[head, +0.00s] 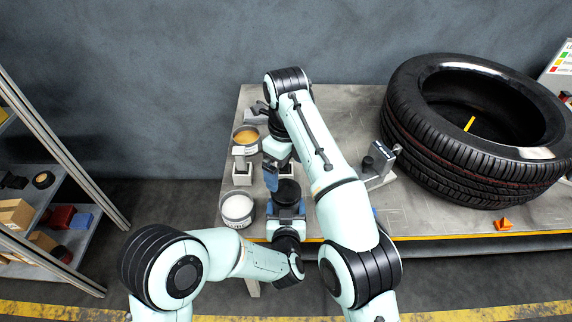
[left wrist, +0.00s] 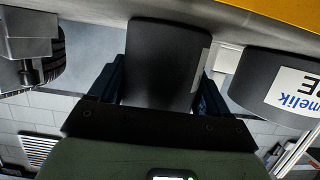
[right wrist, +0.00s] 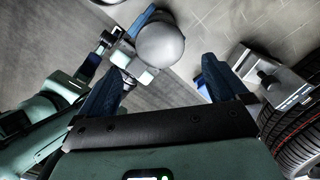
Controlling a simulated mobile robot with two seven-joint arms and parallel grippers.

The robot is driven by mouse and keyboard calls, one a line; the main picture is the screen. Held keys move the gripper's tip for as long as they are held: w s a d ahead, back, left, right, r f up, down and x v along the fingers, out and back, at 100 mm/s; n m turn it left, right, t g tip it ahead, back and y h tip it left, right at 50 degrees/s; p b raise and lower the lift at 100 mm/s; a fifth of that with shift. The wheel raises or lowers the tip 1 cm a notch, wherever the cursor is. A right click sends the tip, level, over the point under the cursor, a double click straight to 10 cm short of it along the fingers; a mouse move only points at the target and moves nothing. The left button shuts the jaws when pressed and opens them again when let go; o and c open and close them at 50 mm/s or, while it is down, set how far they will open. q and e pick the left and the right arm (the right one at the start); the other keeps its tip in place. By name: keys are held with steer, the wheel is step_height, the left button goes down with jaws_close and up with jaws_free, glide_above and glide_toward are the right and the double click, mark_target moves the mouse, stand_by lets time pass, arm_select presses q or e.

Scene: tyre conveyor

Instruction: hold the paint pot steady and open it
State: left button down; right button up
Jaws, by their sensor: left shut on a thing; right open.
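The paint pot (head: 288,191) is a dark cylinder standing near the table's front edge, left of centre. My left gripper (head: 287,212) is shut on its side from the front. In the left wrist view the dark grey pot wall (left wrist: 163,62) sits between both blue fingers. My right gripper (head: 277,176) is open above and slightly behind the pot, with its fingers partly hidden by its own arm. In the right wrist view its two blue fingers (right wrist: 160,85) are spread apart. A round grey top (right wrist: 160,44), seemingly the pot's, lies beyond them, apart from both.
An open pot of white paint (head: 237,208) stands close to the left, and one of orange-yellow paint (head: 245,136) farther back. A large tyre (head: 430,130) fills the table's right side. A small grey fixture (head: 381,160) stands left of it. A shelf (head: 75,225) is at far left.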

mark_target(286, 190)
steer(key=shift+f+m, duration=0.1)
steer(key=shift+m, duration=0.8)
steer(key=shift+f, duration=3.9)
steer(key=c, duration=1.1)
steer(key=o, duration=1.1)
arm_select(q)
steer(key=shift+r, duration=0.1)
arm_select(e)
steer(key=shift+w+r, duration=0.1)
steer(key=shift+r, duration=3.75)
steer(key=shift+f, duration=3.85)
